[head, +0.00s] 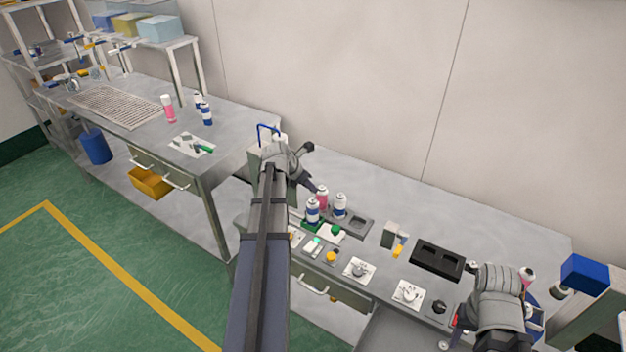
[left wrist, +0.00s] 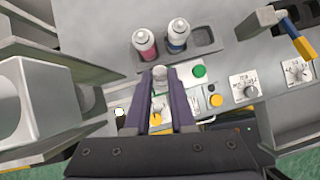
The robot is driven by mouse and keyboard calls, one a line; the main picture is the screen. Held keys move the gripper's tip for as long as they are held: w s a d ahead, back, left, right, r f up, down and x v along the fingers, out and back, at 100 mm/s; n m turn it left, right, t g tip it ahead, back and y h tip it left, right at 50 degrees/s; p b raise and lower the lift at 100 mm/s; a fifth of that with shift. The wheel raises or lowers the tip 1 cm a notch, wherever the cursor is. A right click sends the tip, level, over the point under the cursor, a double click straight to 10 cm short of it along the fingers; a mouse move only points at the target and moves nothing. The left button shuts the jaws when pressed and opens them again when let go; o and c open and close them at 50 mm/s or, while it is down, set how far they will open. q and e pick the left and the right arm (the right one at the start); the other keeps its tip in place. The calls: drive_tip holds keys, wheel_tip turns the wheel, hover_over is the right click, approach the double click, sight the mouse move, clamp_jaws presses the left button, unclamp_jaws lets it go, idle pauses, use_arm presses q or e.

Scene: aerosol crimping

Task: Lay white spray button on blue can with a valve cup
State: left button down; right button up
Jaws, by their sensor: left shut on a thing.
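My left gripper (head: 304,188) is over the small bench. In the left wrist view its two purple fingers (left wrist: 160,78) are shut on a small whitish piece (left wrist: 160,73), which I take to be the white spray button. A blue and white can (head: 312,212) stands upright on a green holder, just below and beside the fingertips. Its valve cup is too small to make out. Whether the button touches this can is hidden by the fingers. My right gripper (head: 458,322) is at the lower right, its fingers mostly hidden by its own wrist.
A pink can (head: 322,194) and another blue can (head: 340,205) stand in a grey tray (head: 355,222) close behind. A green button (left wrist: 199,71), knobs and a black tray (head: 437,259) lie to the right. A second table (head: 235,122) with more cans is at the left.

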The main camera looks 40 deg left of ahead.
sight(315, 199)
use_arm(q)
drive_tip(key=shift+f, duration=0.2)
drive_tip(key=shift+f+b, duration=1.45)
drive_tip(key=shift+b, duration=0.15)
drive_tip(key=shift+f, duration=0.1)
idle(0.6)
drive_tip(key=c, duration=0.7)
unclamp_jaws()
drive_tip(key=shift+r+p, duration=2.9)
drive_tip(key=shift+r, duration=0.15)
